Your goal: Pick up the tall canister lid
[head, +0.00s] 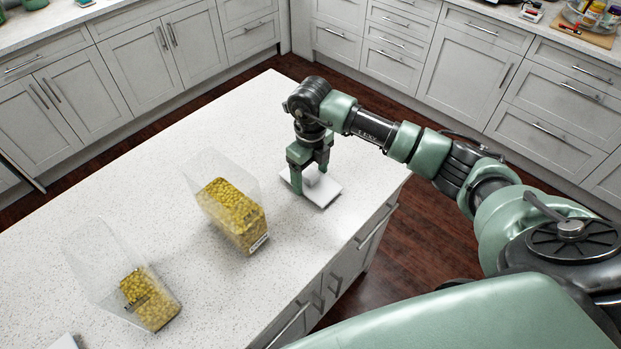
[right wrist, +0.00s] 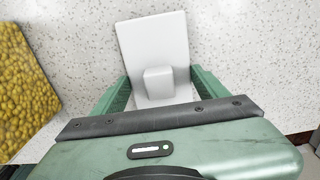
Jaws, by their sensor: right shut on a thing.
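The canister lid (head: 321,192) is a flat white rectangle with a raised block handle, lying on or just above the white island top in the head view. It also shows in the right wrist view (right wrist: 153,45), its handle (right wrist: 159,82) between the fingers. My right gripper (head: 311,179) points down and is shut on the lid. The tall canister (head: 232,212) stands left of it, clear, without a lid, and holds yellow-green pieces. A shorter fill shows in a second clear canister (head: 147,298) at lower left. My left gripper is not in view.
The speckled island top (head: 170,180) has free room behind and left of the canisters. A pale flat piece (head: 64,342) shows at the bottom left edge. The island's right edge, with drawers below, is close to the lid.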

